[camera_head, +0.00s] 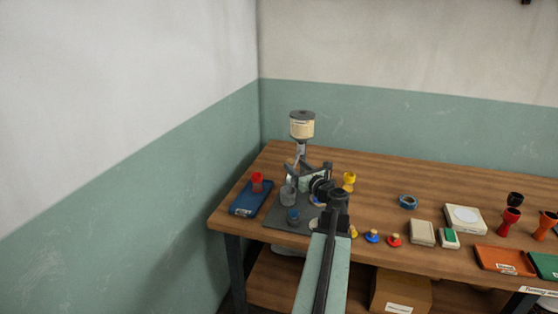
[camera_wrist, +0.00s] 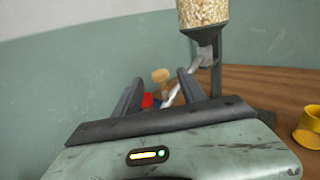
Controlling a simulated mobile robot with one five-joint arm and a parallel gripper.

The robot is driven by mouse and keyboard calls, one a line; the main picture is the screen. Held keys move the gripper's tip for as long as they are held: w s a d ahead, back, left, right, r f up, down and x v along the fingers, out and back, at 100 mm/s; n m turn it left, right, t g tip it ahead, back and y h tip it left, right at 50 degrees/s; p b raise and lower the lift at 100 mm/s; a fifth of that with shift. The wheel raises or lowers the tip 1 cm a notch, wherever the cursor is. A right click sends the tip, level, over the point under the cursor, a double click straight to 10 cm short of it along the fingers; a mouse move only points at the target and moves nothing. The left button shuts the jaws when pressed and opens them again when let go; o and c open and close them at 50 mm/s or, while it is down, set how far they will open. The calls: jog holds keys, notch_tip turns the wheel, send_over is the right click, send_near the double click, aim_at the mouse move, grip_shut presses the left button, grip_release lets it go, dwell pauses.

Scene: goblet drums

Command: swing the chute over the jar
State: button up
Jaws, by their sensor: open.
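A tan knob (camera_wrist: 161,75) shows beside the chute. The clear jar (camera_head: 288,195) stands on a dark grey base plate (camera_head: 273,220), left of my gripper; it is not visible in the wrist view. My gripper (camera_head: 308,169) is open, with the knob and part of the chute appearing between its fingers (camera_wrist: 161,88); contact cannot be told.
A small blue item (camera_head: 293,215) is at the plate's front. The left wall is near.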

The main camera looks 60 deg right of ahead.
aim_at(295, 164)
jog(key=shift+s+r, duration=0.1)
jog(key=shift+r, duration=0.1)
jog(key=x, duration=0.8)
grip_shut()
jog(key=shift+f, duration=0.1)
dwell(1.1)
